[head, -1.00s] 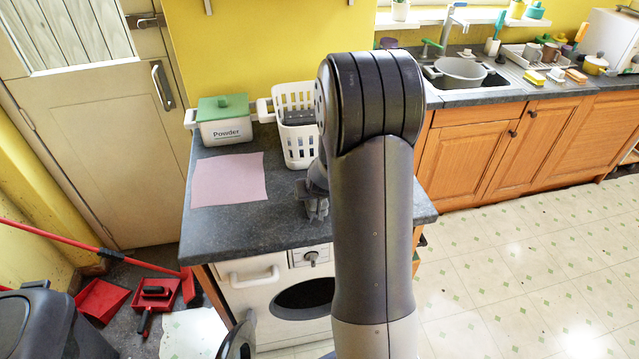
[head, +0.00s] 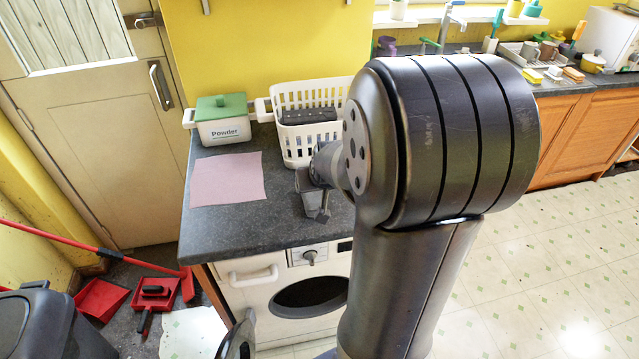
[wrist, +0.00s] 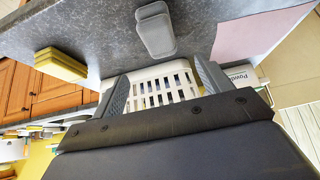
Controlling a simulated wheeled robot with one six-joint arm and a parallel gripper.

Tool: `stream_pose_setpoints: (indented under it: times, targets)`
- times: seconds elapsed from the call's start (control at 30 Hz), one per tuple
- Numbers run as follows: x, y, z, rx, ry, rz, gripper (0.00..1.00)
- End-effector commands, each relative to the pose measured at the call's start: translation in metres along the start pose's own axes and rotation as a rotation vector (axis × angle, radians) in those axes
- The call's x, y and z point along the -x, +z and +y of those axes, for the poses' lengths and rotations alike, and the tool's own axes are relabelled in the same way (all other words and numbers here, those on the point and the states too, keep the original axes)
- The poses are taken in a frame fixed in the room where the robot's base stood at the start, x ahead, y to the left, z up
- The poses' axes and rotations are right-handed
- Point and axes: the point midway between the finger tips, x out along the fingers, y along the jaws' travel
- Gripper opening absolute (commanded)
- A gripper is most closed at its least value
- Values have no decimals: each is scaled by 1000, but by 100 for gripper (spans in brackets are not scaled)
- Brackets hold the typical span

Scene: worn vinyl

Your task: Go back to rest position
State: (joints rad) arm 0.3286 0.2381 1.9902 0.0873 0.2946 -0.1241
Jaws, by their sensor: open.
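My gripper (wrist: 162,78) is open, with its two grey fingers spread and nothing between them. In the head view my gripper (head: 318,203) shows partly beside my large dark arm link, over the grey worktop (head: 225,222). In the wrist view a white slotted basket (wrist: 150,88) shows beyond and between the fingers. A grey rounded block (wrist: 155,32) lies on the worktop, apart from the fingers. A yellow sponge-like block (wrist: 60,65) is near the worktop edge; my arm hides that area in the head view.
A pink cloth (head: 228,179) lies flat on the worktop. A green-lidded powder box (head: 222,122) stands behind it, left of the white basket (head: 283,148). A washing machine (head: 280,299) is below. Red cleaning tools (head: 152,293) and a dark bin (head: 45,325) are at lower left.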

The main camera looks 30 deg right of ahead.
Motion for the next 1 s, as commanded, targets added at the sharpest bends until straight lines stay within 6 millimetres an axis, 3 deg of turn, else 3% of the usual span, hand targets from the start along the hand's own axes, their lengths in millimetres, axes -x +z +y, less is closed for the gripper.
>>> stream_pose_setpoints:
  times: [0.77, 1.0]
  targets:
    - [-1, 0, 0, 0, 0, 0, 74]
    - [-18, 0, 0, 1, -1, -3, 74]
